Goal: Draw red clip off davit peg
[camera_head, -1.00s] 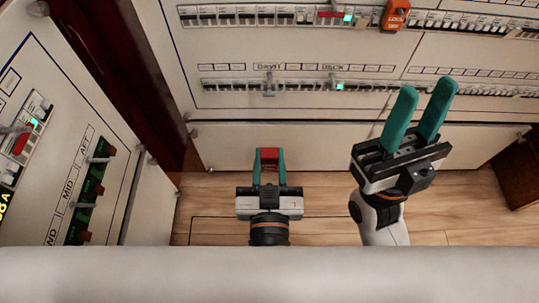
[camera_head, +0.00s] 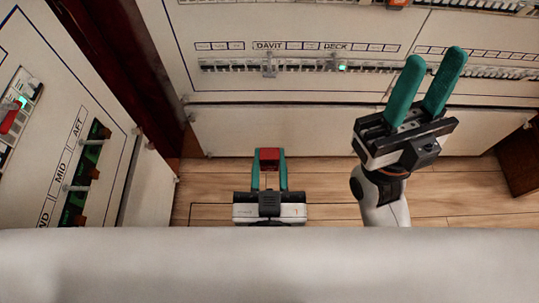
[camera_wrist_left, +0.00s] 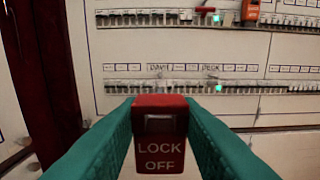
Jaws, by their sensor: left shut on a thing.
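The red clip (camera_head: 269,159) is held between the teal fingers of my left gripper (camera_head: 269,165), low and in front of the breaker wall. In the left wrist view the red clip (camera_wrist_left: 160,132) faces the camera and reads LOCK OFF, with the left gripper (camera_wrist_left: 161,125) shut on it. The davit peg (camera_head: 269,64) stands out below the DAVIT label on the wall, bare and apart from the clip. My right gripper (camera_head: 430,88) is open and empty, its fingers pointing up at the wall on the right.
A second peg (camera_head: 338,62) is below the DECK label, beside a green light (camera_head: 342,68). An orange lock (camera_wrist_left: 250,10) hangs on the upper row. A side panel (camera_head: 55,150) at left carries AFT and MID labels. Wooden floor (camera_head: 335,180) is clear between the arms.

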